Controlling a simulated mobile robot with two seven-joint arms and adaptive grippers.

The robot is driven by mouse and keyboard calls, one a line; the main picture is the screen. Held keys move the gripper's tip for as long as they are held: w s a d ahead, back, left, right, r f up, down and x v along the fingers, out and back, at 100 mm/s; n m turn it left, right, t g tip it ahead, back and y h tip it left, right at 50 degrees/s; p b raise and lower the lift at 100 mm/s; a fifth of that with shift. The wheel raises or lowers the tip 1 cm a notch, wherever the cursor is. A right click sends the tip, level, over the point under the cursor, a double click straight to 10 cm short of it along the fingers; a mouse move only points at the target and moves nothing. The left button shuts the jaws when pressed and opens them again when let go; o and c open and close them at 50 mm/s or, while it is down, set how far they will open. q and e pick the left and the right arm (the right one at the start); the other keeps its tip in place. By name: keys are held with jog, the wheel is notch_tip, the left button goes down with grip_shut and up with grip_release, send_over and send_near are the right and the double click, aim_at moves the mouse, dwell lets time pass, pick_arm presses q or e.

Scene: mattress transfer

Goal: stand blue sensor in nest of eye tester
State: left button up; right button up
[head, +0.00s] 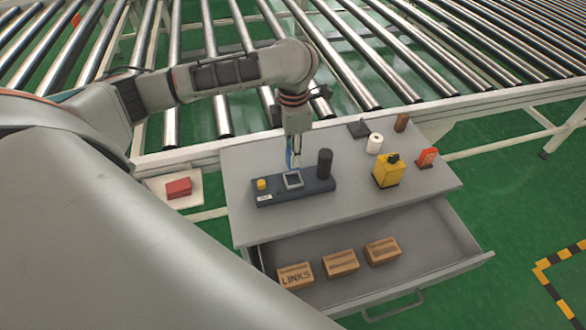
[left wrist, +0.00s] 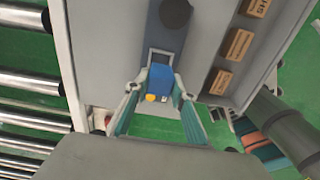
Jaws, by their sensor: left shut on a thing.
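The eye tester (head: 320,186) is a dark blue bar on the grey cabinet top, with a yellow button, a square grey-rimmed nest (head: 293,180) and a black cylinder. My left gripper (head: 294,160) comes down from above, just behind the nest in the head view. It is shut on the blue sensor (left wrist: 160,77), of which only a thin blue strip (head: 289,159) shows in the head view. In the left wrist view the sensor is between the fingertips and overlaps the near edge of the nest (left wrist: 165,57). I cannot tell its height above the nest. My right gripper is not in view.
On the cabinet top (head: 345,205) stand a yellow device (head: 387,171), a white roll (head: 375,143), a brown block (head: 401,122) and an orange item (head: 427,157). The open drawer (head: 440,235) holds three labelled boxes. A red box (head: 178,187) is at the left. Rollers run behind.

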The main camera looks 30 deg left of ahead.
pick_arm(q)
jog(key=shift+f, duration=3.4)
jog(key=o, duration=1.1)
jog(key=shift+f, duration=0.1)
notch_tip(320, 180, up, 12)
jog(key=shift+r, duration=0.15)
